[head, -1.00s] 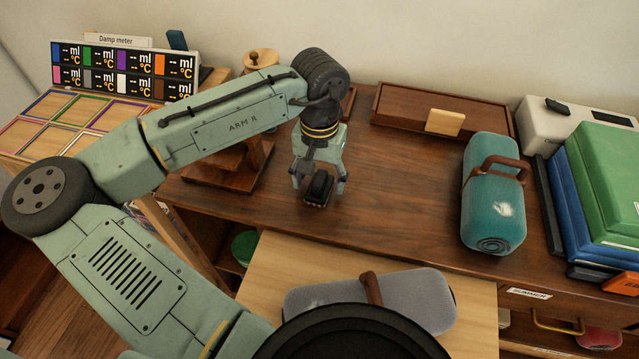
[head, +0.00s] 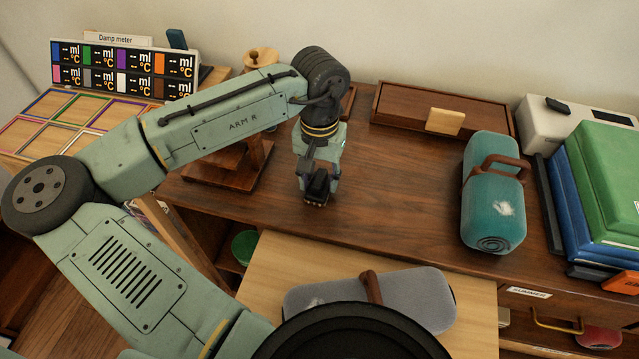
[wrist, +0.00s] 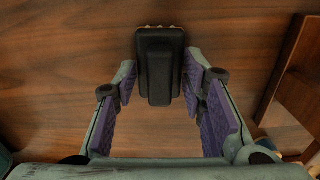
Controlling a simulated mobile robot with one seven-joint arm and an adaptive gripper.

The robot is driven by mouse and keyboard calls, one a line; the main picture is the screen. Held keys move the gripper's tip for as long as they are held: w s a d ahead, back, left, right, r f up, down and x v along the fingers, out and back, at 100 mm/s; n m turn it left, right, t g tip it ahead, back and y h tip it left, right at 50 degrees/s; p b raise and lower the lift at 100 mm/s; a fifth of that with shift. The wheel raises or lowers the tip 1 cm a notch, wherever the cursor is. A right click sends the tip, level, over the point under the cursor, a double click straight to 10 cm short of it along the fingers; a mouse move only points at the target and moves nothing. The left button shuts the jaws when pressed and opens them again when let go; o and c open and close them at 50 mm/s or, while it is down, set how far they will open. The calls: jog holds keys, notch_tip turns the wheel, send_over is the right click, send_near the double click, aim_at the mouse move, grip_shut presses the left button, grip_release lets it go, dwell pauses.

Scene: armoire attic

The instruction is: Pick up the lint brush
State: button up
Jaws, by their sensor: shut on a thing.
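The lint brush (head: 318,183) is a small black block with a raised black grip and a row of small pale bumps along one edge. It is at the dark wooden desk top (head: 400,200), and I cannot tell whether it rests on the wood or is just above it. My gripper (head: 318,176) points down over it and is shut on it. In the wrist view the brush (wrist: 160,68) sits at the tips of the two purple-padded fingers, one on each side.
Blue and green boxes (head: 606,170) are at the far right. A wooden box (head: 410,108) lies at the back. A grey handled object (head: 420,295) is in front. Desk between brush and teal cylinder is clear.

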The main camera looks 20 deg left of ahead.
aim_at(322, 180)
jog(key=shift+r, duration=0.15)
jog(key=shift+r+b, duration=0.3)
jog(key=shift+r, duration=0.3)
jog(key=shift+s+d+r+b, duration=0.15)
jog(key=shift+r+b, duration=0.05)
jog(key=shift+r, duration=0.3)
jog(key=shift+s+d+r+b, duration=0.1)
jog(key=shift+d+r+b, duration=0.05)
jog(key=shift+r, duration=0.3)
jog(key=s+d+r+b, duration=0.1)
jog(key=s+d+b, duration=0.1)
jog(key=s+d, duration=0.8)
jog(key=shift+d+r, duration=0.3)
jog(key=shift+d, duration=0.4)
jog(key=o, duration=0.5)
jog(key=c, duration=0.3)
jog(key=shift+c, duration=0.2)
